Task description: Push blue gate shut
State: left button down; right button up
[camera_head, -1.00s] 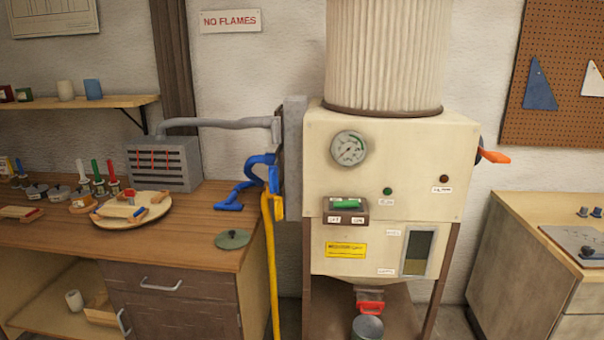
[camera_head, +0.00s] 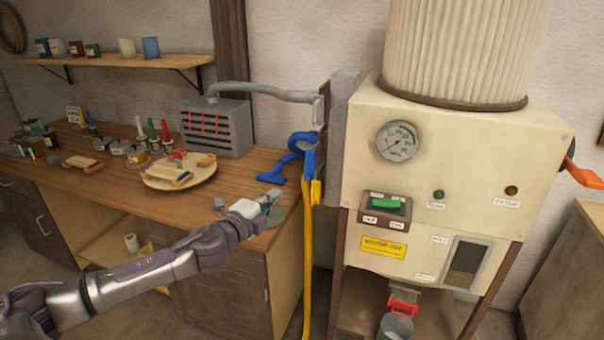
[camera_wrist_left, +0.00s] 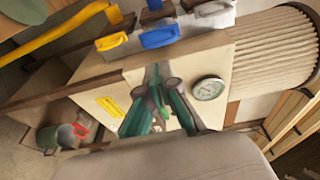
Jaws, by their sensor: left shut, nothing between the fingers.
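The blue gate's handle (camera_head: 310,160) shows at the left side of the cream machine, by a curved blue pipe (camera_head: 293,152). In the left wrist view the blue handle (camera_wrist_left: 160,37) is a loop on a grey plate, beside a yellow handle (camera_wrist_left: 111,42). My left gripper (camera_head: 270,198) is shut and empty, in front of the bench's right end, lower and to the left of the blue handle in the head view. Its closed fingers (camera_wrist_left: 160,100) show in the wrist view, apart from the handle. How far the gate stands open is unclear. My right gripper is out of view.
A yellow pipe (camera_head: 308,260) runs down between the bench and the cream machine (camera_head: 440,150). The bench (camera_head: 215,190) carries a round board (camera_head: 155,180) and several small tools. A grey bucket (camera_head: 396,326) stands below the machine.

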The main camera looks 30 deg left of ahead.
aim_at(305, 172)
pick_arm(q)
jog(key=w+p, duration=0.4)
jog(key=w, duration=0.7)
jog(key=shift+w+a+f, duration=0.1)
jog(key=shift+w+f, duration=0.05)
jog(key=shift+w, duration=0.05)
jog(key=shift+w+f, duration=0.1)
jog(key=shift+w, duration=0.35)
